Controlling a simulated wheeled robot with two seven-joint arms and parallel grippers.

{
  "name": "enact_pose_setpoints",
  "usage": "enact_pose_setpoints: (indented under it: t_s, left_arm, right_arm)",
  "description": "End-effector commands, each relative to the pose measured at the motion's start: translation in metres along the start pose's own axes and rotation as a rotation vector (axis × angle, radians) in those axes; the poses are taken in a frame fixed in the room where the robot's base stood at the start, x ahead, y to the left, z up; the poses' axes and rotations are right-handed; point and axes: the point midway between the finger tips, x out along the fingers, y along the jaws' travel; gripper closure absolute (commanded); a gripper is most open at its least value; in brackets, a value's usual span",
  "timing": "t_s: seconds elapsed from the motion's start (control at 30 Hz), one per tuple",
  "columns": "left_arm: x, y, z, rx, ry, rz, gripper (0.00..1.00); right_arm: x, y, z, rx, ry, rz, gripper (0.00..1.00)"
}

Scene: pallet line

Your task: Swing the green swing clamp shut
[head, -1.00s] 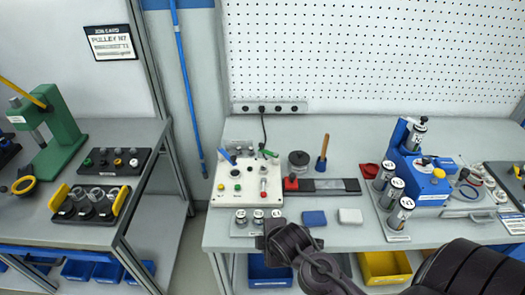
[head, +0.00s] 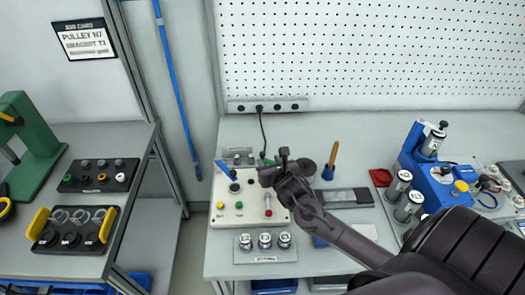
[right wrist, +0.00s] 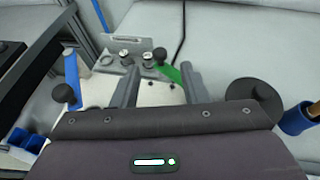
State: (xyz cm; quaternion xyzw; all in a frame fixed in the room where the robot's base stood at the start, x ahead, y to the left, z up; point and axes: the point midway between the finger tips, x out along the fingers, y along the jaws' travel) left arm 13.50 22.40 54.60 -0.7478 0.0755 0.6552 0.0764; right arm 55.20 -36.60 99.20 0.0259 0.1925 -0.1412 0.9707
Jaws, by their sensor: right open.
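The green swing clamp (head: 266,159) is at the back right of a cream fixture box (head: 228,213), mostly hidden behind my right gripper in the head view. In the right wrist view the green arm (right wrist: 171,73) shows with a black knob (right wrist: 160,55) at its far end. My right gripper (head: 273,167) is open above the back right of the box. In the right wrist view its two grey fingers (right wrist: 159,80) stand apart, with the green arm seen between them, closer to the right finger. I cannot tell whether they touch. My left gripper is not in view.
A blue clamp (head: 225,169) sits at the box's back left. A dark round pot (head: 306,167) and a wooden-handled tool (head: 330,160) stand right of the gripper. The bench behind (head: 370,125) is clear.

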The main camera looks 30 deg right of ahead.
Motion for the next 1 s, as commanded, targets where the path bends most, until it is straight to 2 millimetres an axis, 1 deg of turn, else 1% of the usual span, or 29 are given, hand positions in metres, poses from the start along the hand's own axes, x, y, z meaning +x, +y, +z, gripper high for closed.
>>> enact_pose_setpoints:
  t_s: [0.03,0.1,0.2,0.23,0.3,0.37,0.5,0.6,0.67,0.8,0.9,1.0]
  left_arm:
    - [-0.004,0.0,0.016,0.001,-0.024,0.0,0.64]
    - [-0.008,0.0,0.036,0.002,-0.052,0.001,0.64]
    - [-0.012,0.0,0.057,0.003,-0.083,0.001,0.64]
    - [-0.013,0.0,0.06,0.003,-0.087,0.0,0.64]
    - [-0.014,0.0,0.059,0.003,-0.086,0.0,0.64]
    - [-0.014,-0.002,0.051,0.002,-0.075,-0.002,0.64]
    - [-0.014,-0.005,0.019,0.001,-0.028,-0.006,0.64]
    - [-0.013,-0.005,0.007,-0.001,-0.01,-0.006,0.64]
    - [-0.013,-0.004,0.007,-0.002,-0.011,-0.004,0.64]
    - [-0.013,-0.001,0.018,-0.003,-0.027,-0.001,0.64]
    - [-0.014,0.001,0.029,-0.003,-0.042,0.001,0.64]
    - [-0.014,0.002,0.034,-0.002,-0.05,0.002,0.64]
  right_arm:
    - [0.007,0.001,0.003,0.004,-0.001,0.0,0.6]
    - [0.019,0.0,0.003,0.005,0.0,-0.002,0.6]
    - [0.033,0.001,0.003,0.005,-0.001,-0.001,0.6]
    - [0.037,0.001,0.002,0.005,0.001,-0.001,0.6]
    - [0.045,0.0,0.002,0.004,0.0,0.0,0.6]
    - [0.051,0.0,0.002,0.004,0.0,0.0,0.6]
    - [0.059,0.001,0.001,0.004,0.0,0.001,0.6]
    - [0.06,0.001,0.0,0.003,0.001,0.002,0.6]
    - [0.06,0.001,0.0,0.003,0.001,0.002,0.6]
    - [0.06,0.001,0.0,0.003,0.001,0.002,0.6]
    - [0.06,0.001,0.0,0.003,0.001,0.001,0.73]
    - [0.06,0.001,0.0,0.003,0.001,0.001,0.86]
